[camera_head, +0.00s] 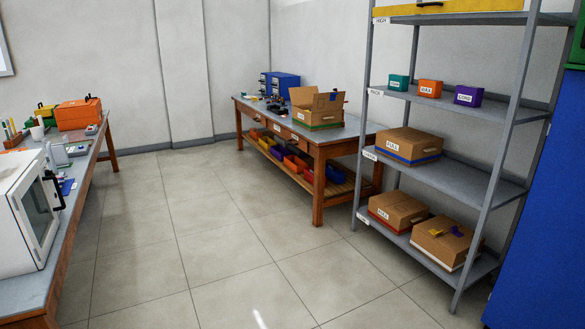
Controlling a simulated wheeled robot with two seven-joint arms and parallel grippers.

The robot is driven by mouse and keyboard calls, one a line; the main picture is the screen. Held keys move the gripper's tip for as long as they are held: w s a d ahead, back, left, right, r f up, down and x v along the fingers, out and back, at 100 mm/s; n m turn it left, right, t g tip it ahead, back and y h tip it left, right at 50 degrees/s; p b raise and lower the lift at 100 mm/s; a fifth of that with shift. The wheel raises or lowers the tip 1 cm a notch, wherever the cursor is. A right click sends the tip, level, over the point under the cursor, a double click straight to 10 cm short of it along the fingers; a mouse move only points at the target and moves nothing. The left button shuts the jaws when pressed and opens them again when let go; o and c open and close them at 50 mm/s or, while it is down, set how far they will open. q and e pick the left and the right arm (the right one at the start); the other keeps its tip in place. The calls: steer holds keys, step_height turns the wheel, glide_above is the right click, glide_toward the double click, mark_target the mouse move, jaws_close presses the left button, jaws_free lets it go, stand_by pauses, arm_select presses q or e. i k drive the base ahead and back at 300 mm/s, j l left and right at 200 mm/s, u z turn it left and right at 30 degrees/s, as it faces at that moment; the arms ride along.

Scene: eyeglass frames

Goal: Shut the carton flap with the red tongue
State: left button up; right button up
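An open brown carton (318,118) with a green band low on its side stands on the near right part of the far wooden workbench (318,147). Its flaps (303,96) stand raised, and a small dark blue patch (333,97) shows on one of them. I cannot make out a red tongue on any flap from this distance. Neither of my grippers is in view.
A grey shelf rack (407,94) on the right holds a blue-banded carton (408,143), a red-banded carton (398,207), a white-banded carton (446,241) and small boxes. A white oven-like appliance (25,215) stands left. The tiled floor (210,240) between is clear.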

mark_target(302, 95)
steer(key=i+j+u, duration=0.3)
steer(key=i+u, duration=0.15)
steer(key=i, duration=0.2)
steer(key=i+j+u, duration=0.1)
steer(key=i+u, duration=0.3)
steer(key=i, duration=0.25)
steer(key=i+j, duration=0.1)
steer(key=i, duration=4.25)
steer(key=i+z, duration=0.35)
steer(key=i, duration=0.15)
steer(key=i+j+z, duration=0.6)
steer(key=i+z, duration=0.15)
steer(key=i, duration=0.15)
steer(key=i+j+z, duration=0.4)
steer(key=z, duration=0.25)
steer(key=i+j+z, duration=0.1)
steer(key=j+z, duration=0.2)
steer(key=j, duration=0.15)
steer(key=i+j+z, duration=0.1)
steer(key=j+z, duration=0.25)
steer(key=i+j+z, duration=0.1)
steer(key=j+z, duration=0.55)
steer(key=j, duration=0.45)
steer(key=k+j+z, duration=0.1)
steer(key=j+z, duration=0.25)
steer(key=j, duration=0.4)
